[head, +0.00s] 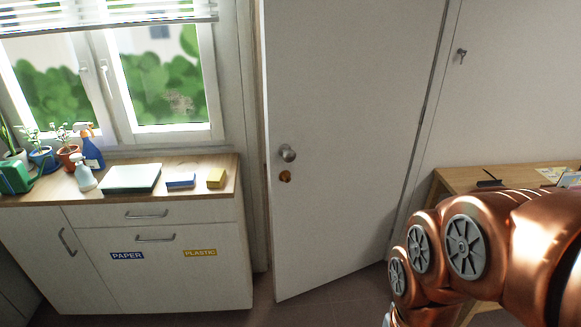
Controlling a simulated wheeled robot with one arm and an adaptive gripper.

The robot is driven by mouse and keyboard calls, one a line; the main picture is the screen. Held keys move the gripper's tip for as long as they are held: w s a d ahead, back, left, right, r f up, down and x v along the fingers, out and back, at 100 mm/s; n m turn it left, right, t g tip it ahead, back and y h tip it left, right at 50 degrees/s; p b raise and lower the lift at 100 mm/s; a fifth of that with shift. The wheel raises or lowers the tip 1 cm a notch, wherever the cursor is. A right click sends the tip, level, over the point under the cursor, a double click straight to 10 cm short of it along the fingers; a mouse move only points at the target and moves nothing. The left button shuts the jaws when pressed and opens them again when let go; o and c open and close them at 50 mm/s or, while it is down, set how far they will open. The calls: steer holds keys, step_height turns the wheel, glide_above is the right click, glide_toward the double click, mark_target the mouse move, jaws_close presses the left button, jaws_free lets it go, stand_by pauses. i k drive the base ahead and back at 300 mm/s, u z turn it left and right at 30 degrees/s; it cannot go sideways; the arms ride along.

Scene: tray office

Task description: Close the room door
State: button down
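The white room door (345,130) stands in the middle of the head view. It looks ajar, its left edge apart from the frame at the bottom and its lower edge slanting across the floor. A round metal knob (287,153) sits near its left edge, with a brass lock (285,176) just below. My copper-coloured arm fills the lower right of the view, to the right of the door. My gripper is not in view.
A cabinet (170,265) with a wooden top stands left of the door, bearing potted plants, spray bottles (91,148) and sponges (181,181). A wooden desk (455,180) stands at the right behind my arm. Some floor (335,300) shows clear before the door.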

mark_target(346, 82)
steer(key=u, duration=0.05)
steer(key=k, duration=0.1)
steer(key=u, duration=1.2)
steer(key=i, duration=0.5)
steer(key=u, duration=0.05)
